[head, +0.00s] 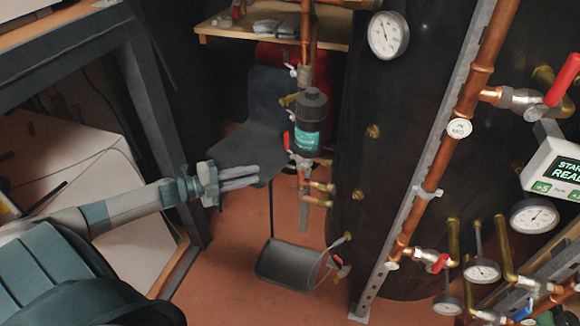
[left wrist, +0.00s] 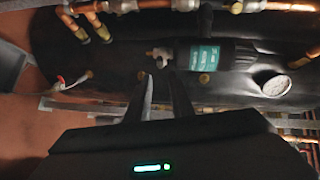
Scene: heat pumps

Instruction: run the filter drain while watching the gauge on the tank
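The filter (head: 308,125), a black canister with a teal label, is mounted on copper pipe left of the dark tank (head: 400,140). Small valves and brass fittings sit at its lower end. The gauge (head: 388,35), a round white dial, is high on the tank; its reading is too small to tell. My left gripper (head: 258,176) is left of the filter's lower end, pointing right, with nothing seen between its fingers. In the left wrist view its fingers (left wrist: 160,82) stand apart below the filter (left wrist: 212,54), which appears sideways there. My right gripper is out of view.
A grey tray (head: 288,285) lies on the red floor below the filter. A dark chair (head: 265,105) stands behind the gripper. A dark frame (head: 155,120) is at left. Copper pipes, red-handled valves, several gauges and a display (head: 555,165) crowd the right.

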